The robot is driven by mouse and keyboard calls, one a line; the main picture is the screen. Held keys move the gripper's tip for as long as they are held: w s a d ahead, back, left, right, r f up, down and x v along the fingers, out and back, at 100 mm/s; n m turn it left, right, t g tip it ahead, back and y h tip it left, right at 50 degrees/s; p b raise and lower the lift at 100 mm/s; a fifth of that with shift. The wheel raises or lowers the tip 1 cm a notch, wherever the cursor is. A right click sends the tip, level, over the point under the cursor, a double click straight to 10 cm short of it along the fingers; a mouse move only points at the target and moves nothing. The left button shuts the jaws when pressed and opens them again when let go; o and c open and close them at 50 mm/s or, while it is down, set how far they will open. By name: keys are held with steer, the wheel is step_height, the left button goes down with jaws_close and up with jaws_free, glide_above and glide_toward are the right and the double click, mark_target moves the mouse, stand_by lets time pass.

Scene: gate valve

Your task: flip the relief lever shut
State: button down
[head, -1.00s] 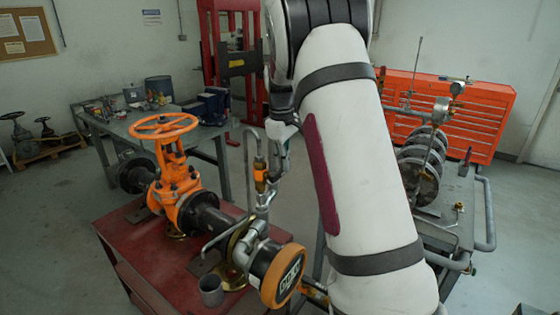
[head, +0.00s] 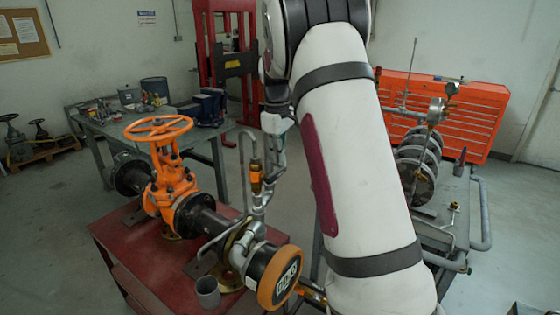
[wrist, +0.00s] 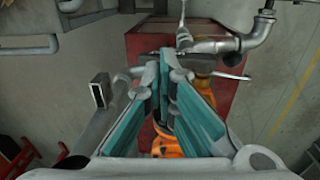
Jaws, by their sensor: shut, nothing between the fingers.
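The brass-coloured relief fitting (head: 256,178) stands on the bent grey pipe beside the orange valve. A thin grey bar, possibly the relief lever (wrist: 228,76), lies across the wrist view just beyond my fingers; I cannot tell its position for sure. My gripper (wrist: 160,62) has teal-sided fingers, shut and empty, with the tips close to the pipework. In the head view my gripper (head: 277,145) is just right of and above the brass fitting, partly hidden by my arm. I cannot tell whether the fingertips touch the bar.
The orange gate valve (head: 165,165) and its handwheel stand on the red bench (head: 140,255). A grey cup (head: 208,291) stands at the front of the bench, beside the orange-rimmed round end (head: 280,278). Another bench with pipework (head: 455,200) stands on the right.

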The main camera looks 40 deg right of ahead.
mark_target(278, 171)
step_height(278, 171, up, 9)
steer(key=s+a+r+m+t, duration=0.1)
steer(key=s+a+r, duration=0.55)
steer(key=a, duration=0.25)
steer(key=s+a+f+m+t, duration=0.1)
steer(key=s+a+f, duration=0.1)
steer(key=s+a, duration=0.3)
steer(key=s+a+f+m+t, duration=0.1)
steer(key=s+a, duration=0.4)
steer(key=s, duration=0.6)
steer(key=s+a+f+m+t+y, duration=0.1)
steer(key=s+a+f+t, duration=0.1)
steer(key=s+a, duration=0.3)
steer(key=s+f, duration=0.1)
steer(key=s, duration=0.2)
steer(key=shift+d, duration=0.2)
